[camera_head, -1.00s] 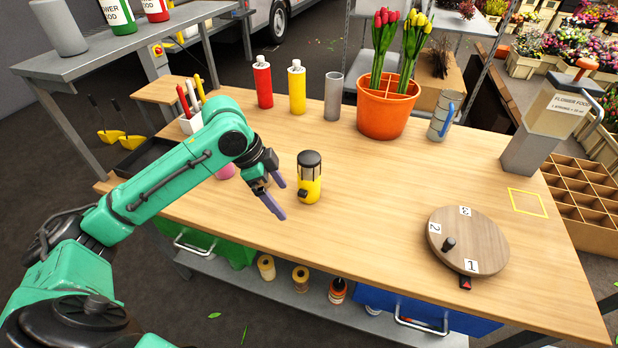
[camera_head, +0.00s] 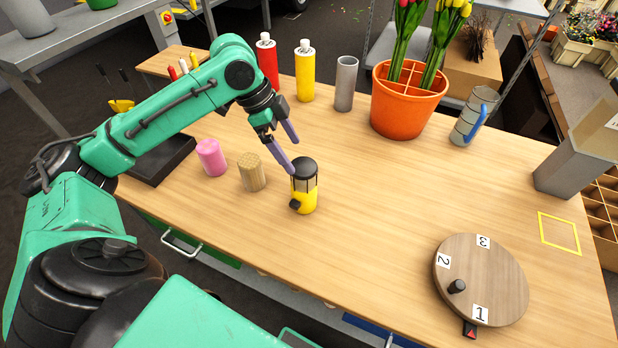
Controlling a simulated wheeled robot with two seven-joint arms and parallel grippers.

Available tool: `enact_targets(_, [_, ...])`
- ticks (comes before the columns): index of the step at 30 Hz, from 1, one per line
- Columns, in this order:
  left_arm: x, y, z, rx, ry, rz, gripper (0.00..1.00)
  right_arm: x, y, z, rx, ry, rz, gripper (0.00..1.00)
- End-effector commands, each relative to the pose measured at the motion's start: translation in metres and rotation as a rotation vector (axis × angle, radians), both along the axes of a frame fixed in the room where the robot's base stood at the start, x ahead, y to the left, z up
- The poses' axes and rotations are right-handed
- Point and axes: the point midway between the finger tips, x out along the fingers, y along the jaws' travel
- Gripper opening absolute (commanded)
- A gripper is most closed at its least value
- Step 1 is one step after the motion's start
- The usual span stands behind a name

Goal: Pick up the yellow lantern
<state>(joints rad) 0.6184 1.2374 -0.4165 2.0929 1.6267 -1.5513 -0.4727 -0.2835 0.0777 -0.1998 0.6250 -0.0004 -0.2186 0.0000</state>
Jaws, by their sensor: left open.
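The yellow lantern (camera_head: 306,203) stands upright on the wooden table in the head view, with a black cap, a clear middle and a dark knob low on its left side. My left gripper (camera_head: 292,153) is open and empty, with its purple fingers pointing down. In the picture, one fingertip is right beside the lantern's cap on its upper left; I cannot tell whether it touches. The other finger is behind, above the cap. My right gripper is not in view.
A tan ribbed cylinder (camera_head: 252,173) and a pink cylinder (camera_head: 211,158) stand left of the lantern. Red (camera_head: 267,66) and yellow (camera_head: 305,74) bottles, a grey cylinder (camera_head: 345,84) and an orange pot (camera_head: 403,108) stand behind. A numbered turntable (camera_head: 490,265) is at right. The table's middle is clear.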

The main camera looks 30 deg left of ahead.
Motion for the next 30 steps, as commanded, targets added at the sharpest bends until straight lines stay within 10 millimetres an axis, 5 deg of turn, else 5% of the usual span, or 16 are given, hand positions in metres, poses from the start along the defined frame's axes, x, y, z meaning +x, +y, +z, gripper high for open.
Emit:
enact_targets(6, [0.007,-0.019,-0.049,-0.003,0.003,-0.001,1.00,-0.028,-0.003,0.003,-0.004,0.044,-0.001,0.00])
enact_targets(16, [0.016,-0.037,-0.098,-0.002,0.003,0.001,1.00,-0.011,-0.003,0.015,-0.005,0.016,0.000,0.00])
enact_targets(24, [0.018,-0.040,-0.108,0.001,0.000,0.000,1.00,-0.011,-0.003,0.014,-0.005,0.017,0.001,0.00])
enact_targets(26, [0.018,-0.040,-0.107,0.001,0.000,0.000,0.81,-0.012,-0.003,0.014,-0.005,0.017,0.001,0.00])
enact_targets(30, [0.018,-0.040,-0.107,0.001,0.000,0.000,0.27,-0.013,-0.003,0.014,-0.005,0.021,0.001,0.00])
